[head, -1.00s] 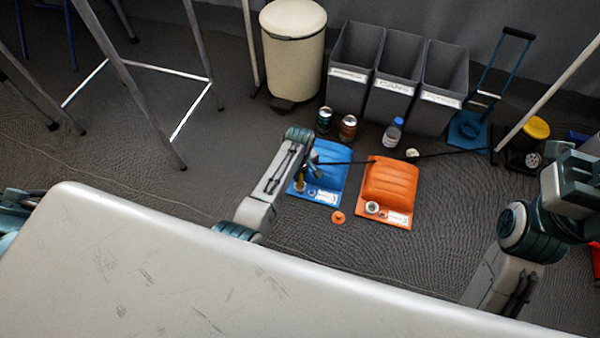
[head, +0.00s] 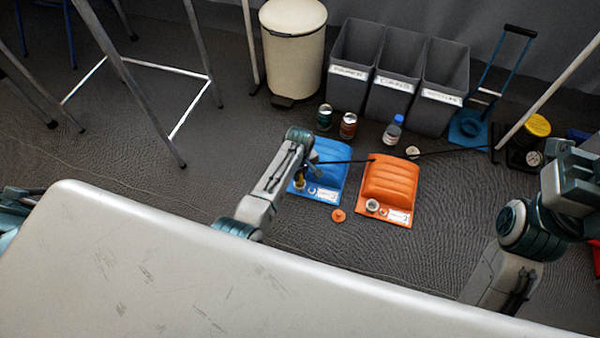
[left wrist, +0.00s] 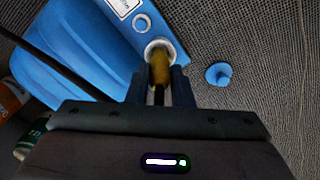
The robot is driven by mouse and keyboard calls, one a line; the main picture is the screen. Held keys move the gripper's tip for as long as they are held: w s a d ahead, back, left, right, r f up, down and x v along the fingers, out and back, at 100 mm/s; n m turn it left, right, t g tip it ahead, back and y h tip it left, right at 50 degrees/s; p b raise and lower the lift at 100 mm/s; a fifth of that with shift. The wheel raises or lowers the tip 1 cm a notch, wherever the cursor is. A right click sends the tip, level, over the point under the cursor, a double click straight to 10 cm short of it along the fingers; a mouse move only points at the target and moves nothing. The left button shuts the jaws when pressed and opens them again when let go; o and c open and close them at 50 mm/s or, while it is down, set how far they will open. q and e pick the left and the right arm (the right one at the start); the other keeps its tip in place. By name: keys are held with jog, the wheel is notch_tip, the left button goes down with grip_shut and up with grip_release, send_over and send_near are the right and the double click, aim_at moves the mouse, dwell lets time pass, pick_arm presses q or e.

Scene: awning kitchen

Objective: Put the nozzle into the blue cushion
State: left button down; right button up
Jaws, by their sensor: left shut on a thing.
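The blue cushion (head: 328,158) lies on the floor left of an orange one; its white-ringed valve (left wrist: 154,44) shows in the left wrist view. My left gripper (head: 302,178) is over the cushion's near-left corner, its fingers (left wrist: 161,88) pointing at the valve. It is shut on the yellow nozzle (left wrist: 160,68), also visible in the head view (head: 300,184). The nozzle's tip overlaps the valve opening; how deep it sits I cannot tell. My right gripper is not clearly visible; only my right arm shows at the right.
The orange cushion (head: 390,183) has an orange cap (head: 338,215) near it. A blue cap (left wrist: 218,74) lies beside the blue cushion. A thin black hose (head: 440,154) crosses toward my left gripper. Cans, a bottle (head: 393,132) and grey bins (head: 392,80) stand behind. A white table (head: 180,270) fills the front.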

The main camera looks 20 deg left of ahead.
pick_arm(q)
jog(key=shift+f+b, duration=0.3)
jog(key=shift+f, duration=0.45)
jog(key=c, duration=0.7)
grip_release()
